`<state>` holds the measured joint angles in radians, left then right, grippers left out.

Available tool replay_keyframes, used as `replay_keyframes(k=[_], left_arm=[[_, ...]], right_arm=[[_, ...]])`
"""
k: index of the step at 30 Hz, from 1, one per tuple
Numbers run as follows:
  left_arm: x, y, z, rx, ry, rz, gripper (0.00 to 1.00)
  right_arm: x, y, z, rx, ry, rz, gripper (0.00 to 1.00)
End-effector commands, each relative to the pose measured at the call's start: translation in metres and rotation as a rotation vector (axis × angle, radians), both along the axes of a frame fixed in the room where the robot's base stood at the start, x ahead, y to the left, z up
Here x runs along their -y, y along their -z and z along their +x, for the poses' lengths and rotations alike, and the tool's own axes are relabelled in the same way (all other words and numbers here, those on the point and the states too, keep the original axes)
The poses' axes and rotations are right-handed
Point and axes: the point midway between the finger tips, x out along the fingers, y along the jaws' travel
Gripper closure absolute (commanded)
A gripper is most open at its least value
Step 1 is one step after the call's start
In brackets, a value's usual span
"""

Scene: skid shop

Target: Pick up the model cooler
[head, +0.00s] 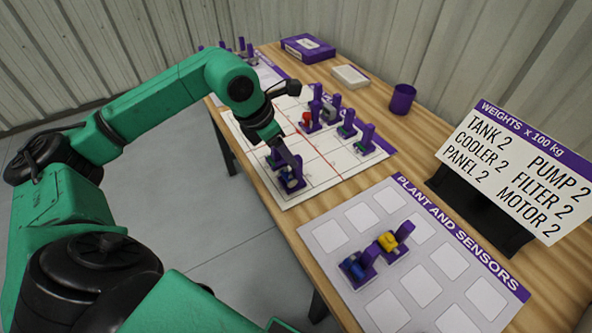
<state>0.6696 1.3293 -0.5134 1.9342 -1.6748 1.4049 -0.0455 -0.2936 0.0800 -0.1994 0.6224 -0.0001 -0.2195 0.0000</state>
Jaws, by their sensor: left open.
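My left gripper (290,168) reaches down over the near edge of the white grid board (262,185). It is open, and its fingers are close above or around a small model with a purple upright and a grey-white round part (291,182). I cannot tell whether they touch it. Another small purple-backed model (274,160) stands beside it, partly hidden by the gripper. Which model is the cooler cannot be read from this view. My right gripper is not in view.
Several purple-backed models, one with a red part (306,119), stand farther back on the board. A "PLANT AND SENSORS" sheet (327,237) holds a blue model (354,267) and a yellow one (389,241). A purple cup (402,99) and weights sign (515,165) stand at right.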

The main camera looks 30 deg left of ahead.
Motion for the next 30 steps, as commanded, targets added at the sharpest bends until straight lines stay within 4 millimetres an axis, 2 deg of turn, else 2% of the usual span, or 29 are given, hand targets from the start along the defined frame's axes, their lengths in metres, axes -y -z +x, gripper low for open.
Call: replay_keyframes(k=[3,5,8,11,15,22,23,27,28,30], left_arm=[[0.007,0.024,0.009,-0.004,0.001,-0.005,0.38],[0.008,0.034,0.013,-0.003,0.0,-0.005,0.38],[0.01,0.045,0.018,-0.002,0.0,-0.004,0.38],[0.013,0.058,0.025,-0.004,0.0,-0.005,0.38],[0.017,0.083,0.035,-0.001,0.001,-0.005,0.38],[0.017,0.091,0.037,0.001,0.001,-0.003,0.38],[0.017,0.091,0.037,0.001,0.001,-0.003,0.41],[0.017,0.09,0.037,0.001,0.001,-0.003,0.95],[0.017,0.09,0.037,0.001,0.001,-0.003,1.0],[0.017,0.09,0.037,0.001,0.001,-0.003,1.0]], right_arm=[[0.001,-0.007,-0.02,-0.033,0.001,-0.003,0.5],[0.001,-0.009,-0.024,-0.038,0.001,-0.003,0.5],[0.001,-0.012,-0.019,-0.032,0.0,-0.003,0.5],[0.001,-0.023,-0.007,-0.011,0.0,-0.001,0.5],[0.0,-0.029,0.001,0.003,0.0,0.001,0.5],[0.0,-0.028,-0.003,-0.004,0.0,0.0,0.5],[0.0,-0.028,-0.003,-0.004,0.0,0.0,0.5],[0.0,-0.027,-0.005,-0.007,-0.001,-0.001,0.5],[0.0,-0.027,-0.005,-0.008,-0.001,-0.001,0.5],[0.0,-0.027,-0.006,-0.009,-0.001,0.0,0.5]])
